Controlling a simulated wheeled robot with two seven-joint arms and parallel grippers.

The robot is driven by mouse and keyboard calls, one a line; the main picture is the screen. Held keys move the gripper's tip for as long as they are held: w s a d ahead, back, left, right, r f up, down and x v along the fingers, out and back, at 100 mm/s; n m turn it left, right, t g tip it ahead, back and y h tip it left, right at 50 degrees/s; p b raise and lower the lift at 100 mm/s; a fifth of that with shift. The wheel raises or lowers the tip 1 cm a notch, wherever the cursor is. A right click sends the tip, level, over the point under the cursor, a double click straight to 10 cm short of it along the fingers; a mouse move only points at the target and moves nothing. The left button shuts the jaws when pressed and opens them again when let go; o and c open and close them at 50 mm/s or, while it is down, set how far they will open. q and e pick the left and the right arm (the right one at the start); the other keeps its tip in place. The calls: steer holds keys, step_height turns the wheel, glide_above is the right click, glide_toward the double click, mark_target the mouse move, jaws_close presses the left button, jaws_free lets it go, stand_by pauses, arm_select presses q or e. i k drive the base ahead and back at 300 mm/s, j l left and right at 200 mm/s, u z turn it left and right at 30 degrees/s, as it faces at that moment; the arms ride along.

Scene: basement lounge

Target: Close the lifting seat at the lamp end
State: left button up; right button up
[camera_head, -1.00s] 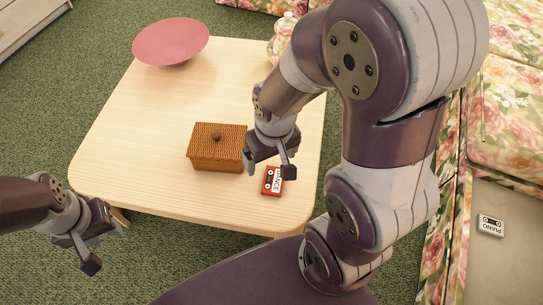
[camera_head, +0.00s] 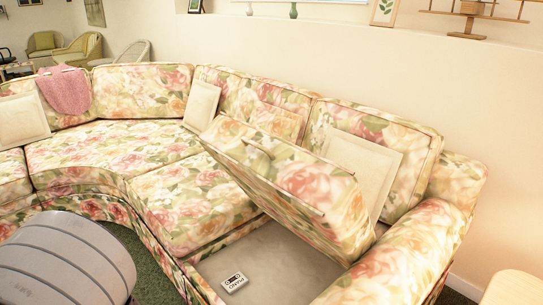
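The lifting seat (camera_head: 315,195) is a floral cushion tilted up and open near the right end of the corner sofa (camera_head: 195,205). Below it is an open compartment with a plain grey-beige floor (camera_head: 285,268). A white cassette (camera_head: 234,283) marked PIANO lies flat on that floor near the front edge. No lamp is visible in this view. Neither of my grippers is in view. A ribbed grey part of my arm fills the lower left corner.
Cream cushions (camera_head: 363,165) lean on the backrest, one behind the raised seat. A floral armrest (camera_head: 410,260) closes the sofa's right end. A pale wooden surface (camera_head: 515,290) shows at lower right. A pink throw (camera_head: 64,90) hangs over the backrest.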

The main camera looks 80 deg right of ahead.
mark_target(320, 200)
steer(key=z, duration=0.45)
steer(key=i+j+z, duration=0.1)
steer(key=z, duration=0.3)
steer(key=i+z, duration=0.1)
steer(key=z, duration=0.35)
steer(key=j+z, duration=0.15)
steer(key=z, duration=0.3)
steer(key=j+z, duration=0.1)
steer(key=z, duration=0.3)
steer(key=i+j+z, duration=0.1)
steer(key=z, duration=0.35)
steer(key=j+z, duration=0.1)
steer(key=z, duration=0.35)
